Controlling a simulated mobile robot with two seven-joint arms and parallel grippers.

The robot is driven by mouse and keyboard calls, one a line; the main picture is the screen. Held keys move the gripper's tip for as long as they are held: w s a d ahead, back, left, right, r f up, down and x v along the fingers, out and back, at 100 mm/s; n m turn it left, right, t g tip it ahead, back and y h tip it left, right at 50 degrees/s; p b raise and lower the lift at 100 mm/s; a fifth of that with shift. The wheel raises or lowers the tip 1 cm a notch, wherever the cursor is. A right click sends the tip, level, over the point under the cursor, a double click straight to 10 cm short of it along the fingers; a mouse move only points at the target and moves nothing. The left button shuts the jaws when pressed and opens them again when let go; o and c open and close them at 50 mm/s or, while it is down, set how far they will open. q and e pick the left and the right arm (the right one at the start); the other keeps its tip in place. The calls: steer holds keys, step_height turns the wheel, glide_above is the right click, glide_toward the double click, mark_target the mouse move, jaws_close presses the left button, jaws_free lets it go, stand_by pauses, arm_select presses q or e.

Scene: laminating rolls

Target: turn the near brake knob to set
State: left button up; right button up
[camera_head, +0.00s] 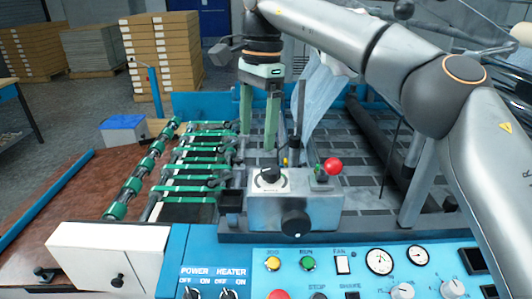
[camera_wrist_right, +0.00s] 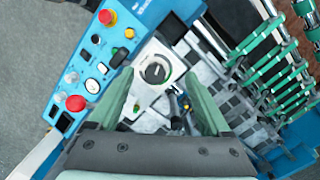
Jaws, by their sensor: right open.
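A grey metal box (camera_head: 318,208) stands at the machine's near edge. A black knob (camera_head: 270,175) sits on a white dial plate on its top; this looks like the near brake knob. The knob also shows in the right wrist view (camera_wrist_right: 155,72), with a pale pointer line across it. A second black knob (camera_head: 295,222) is on the box's front face. My right gripper (camera_head: 257,140) points down, open and empty, above and beyond the top knob. In the wrist view the knob lies between the two green fingers, with no visible contact. The dial's lettering is too small to read.
A red ball knob (camera_head: 333,166) stands beside the dial on the box. Green-banded rollers (camera_head: 195,165) lie to the left. The blue control panel (camera_head: 235,258) with buttons and switches is in front. My right arm crosses the upper right.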

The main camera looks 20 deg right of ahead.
mark_target(271, 169)
step_height(271, 169, up, 3)
steer(key=d, duration=0.3)
steer(key=shift+h, duration=0.4)
step_height(271, 169, down, 10)
steer(key=shift+w+f+b, duration=0.15)
steer(key=shift+f+b, duration=0.05)
steer(key=shift+b, duration=0.75)
arm_select(q)
steer(key=shift+w+f, duration=0.25)
steer(key=shift+f, duration=0.75)
arm_select(e)
steer(key=shift+f, duration=0.75)
steer(key=shift+c, duration=0.2)
jaws_close()
